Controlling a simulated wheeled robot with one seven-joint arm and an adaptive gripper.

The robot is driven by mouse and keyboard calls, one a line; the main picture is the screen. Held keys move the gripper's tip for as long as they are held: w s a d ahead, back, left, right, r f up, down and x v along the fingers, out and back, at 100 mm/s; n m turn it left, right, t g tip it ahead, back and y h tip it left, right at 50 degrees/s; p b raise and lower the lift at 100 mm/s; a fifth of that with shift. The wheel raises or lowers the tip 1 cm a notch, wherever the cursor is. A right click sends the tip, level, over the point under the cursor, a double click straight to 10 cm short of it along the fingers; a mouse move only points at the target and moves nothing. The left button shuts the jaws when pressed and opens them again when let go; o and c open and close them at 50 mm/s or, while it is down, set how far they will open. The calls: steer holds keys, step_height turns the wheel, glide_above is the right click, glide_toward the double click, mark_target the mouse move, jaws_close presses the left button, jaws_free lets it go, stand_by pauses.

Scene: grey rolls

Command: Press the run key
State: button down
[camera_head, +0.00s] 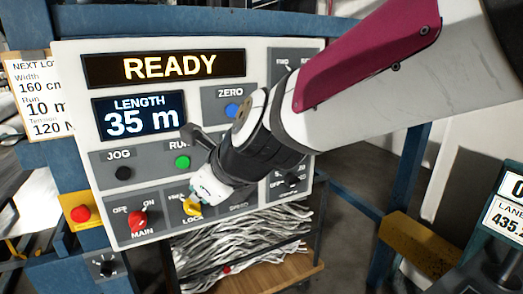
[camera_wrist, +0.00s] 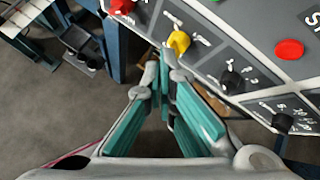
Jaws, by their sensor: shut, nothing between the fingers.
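The run key is a round green button (camera_head: 182,162) under a partly covered "RUN" label on the control panel (camera_head: 70,62). It shows in the head view, just up and left of my gripper. I cannot tell whether the tips touch the panel.
The panel displays read "READY" (camera_head: 164,67) and "35 m" (camera_head: 140,118). Close by are the black JOG button (camera_head: 123,173), red MAIN knob (camera_head: 138,219) and blue ZERO button (camera_head: 233,110). The wrist view shows a red button (camera_wrist: 290,49) and black knobs (camera_wrist: 232,80). My arm covers the panel's right side.

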steer(key=shift+w, duration=0.1)
steer(key=shift+w+a, duration=0.75)
steer(key=shift+w, duration=0.45)
steer(key=shift+w+a, duration=0.8)
steer(key=shift+w, duration=0.45)
steer(key=shift+w+a, duration=0.75)
steer(key=shift+w, duration=0.45)
steer(key=shift+w+a+p, duration=0.45)
steer(key=shift+w+p, duration=0.2)
steer(key=shift+w, duration=0.1)
steer(key=shift+s, duration=0.1)
steer(key=shift+s+d, duration=0.45)
steer(key=shift+s, duration=0.2)
steer(key=s+d, duration=0.1)
steer(key=s, duration=0.2)
steer(key=s+d, duration=0.1)
steer(key=shift+s+d, duration=0.15)
steer(key=shift+d, duration=0.15)
